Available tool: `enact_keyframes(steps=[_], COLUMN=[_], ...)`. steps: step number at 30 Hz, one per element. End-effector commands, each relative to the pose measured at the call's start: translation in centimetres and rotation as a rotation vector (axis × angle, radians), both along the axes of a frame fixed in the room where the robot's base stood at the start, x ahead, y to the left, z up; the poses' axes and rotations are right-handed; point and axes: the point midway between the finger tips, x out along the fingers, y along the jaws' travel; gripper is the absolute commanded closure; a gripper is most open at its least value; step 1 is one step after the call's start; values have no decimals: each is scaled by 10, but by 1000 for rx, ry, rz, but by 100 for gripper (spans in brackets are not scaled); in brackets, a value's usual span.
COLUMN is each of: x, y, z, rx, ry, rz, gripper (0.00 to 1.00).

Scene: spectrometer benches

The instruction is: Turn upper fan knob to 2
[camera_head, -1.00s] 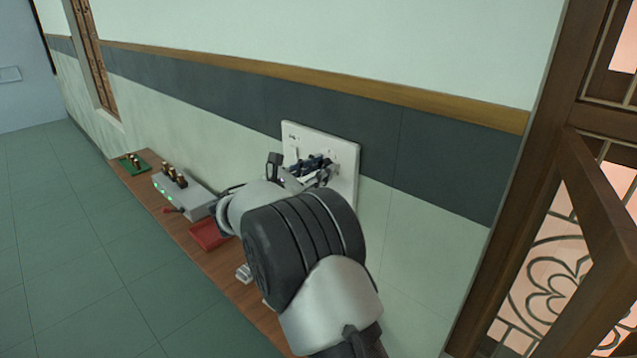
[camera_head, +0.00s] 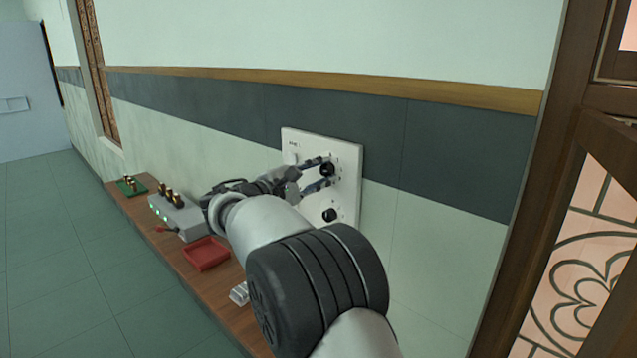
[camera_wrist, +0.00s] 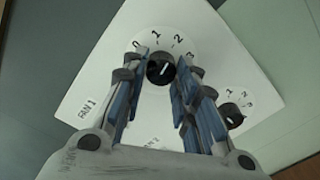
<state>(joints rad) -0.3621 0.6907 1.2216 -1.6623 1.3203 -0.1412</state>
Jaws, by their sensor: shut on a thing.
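The white fan panel (camera_head: 348,152) is on the wall above the bench. The round black upper knob (camera_head: 327,170) is near its right side in the head view, and the lower black knob (camera_head: 330,215) is below. My gripper (camera_head: 318,174) reaches the upper knob from the left, its two fingers on either side. In the wrist view, the upper knob (camera_wrist: 160,71) sits between the fingertips of my gripper (camera_wrist: 162,74), which is shut on it. Its white mark points up and right, towards the 2 side; the exact setting is hard to tell. The second knob (camera_wrist: 232,115) lies right of the fingers.
The wooden bench (camera_head: 216,290) below holds a red tray (camera_head: 207,254), a grey box (camera_head: 180,218) with brass posts and a green board (camera_head: 131,187). A dark wooden door frame (camera_head: 515,250) stands at the right. Floor at the left is clear.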

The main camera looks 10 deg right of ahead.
Motion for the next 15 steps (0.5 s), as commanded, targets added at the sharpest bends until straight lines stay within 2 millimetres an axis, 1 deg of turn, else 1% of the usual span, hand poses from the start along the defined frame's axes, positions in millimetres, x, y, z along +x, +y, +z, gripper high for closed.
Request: enact_keyframes(steps=[6, 15], x=[0, 0], y=[0, 0], z=[-1, 0], rx=[30, 36], ry=[-39, -47], rz=[0, 0], gripper=[97, 97])
